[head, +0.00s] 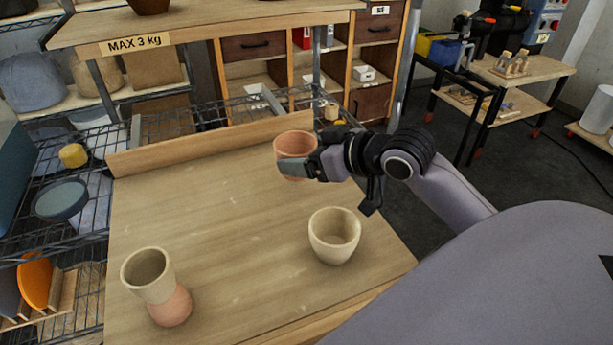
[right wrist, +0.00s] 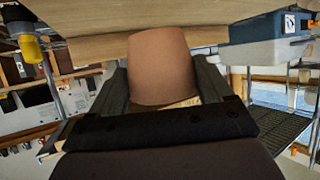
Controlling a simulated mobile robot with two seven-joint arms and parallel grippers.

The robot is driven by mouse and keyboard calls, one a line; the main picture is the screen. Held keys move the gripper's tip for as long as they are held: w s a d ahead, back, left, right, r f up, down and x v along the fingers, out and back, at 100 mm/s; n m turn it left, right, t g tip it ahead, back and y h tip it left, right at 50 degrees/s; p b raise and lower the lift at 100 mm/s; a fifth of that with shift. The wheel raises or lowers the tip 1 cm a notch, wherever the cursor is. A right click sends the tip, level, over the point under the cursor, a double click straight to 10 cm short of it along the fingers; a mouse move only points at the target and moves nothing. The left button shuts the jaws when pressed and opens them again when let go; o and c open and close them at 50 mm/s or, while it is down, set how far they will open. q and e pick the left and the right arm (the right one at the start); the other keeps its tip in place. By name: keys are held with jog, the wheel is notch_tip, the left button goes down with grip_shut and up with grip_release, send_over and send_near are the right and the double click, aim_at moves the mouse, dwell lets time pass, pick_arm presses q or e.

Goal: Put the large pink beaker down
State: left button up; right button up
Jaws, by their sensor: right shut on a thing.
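The large pink beaker (head: 294,146) is upright in my right gripper (head: 308,166), over the far right part of the wooden table. The gripper's fingers are shut around its side. In the right wrist view the pink beaker (right wrist: 162,65) sits between the two dark fingers. I cannot tell whether its base touches the tabletop or hangs a little above it. My left gripper is not in view.
A cream beaker (head: 334,236) stands at the right of the table (head: 225,215). At the front left, another beige beaker (head: 147,274) sits on a pink one (head: 171,306). A wooden ledge (head: 210,143) runs along the back. The table's middle is clear.

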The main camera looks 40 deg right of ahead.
jog(key=shift+f+b, duration=0.3)
jog(key=shift+f, duration=1.95)
jog(key=shift+f, duration=0.15)
jog(key=o, duration=1.1)
jog(key=shift+c, duration=0.2)
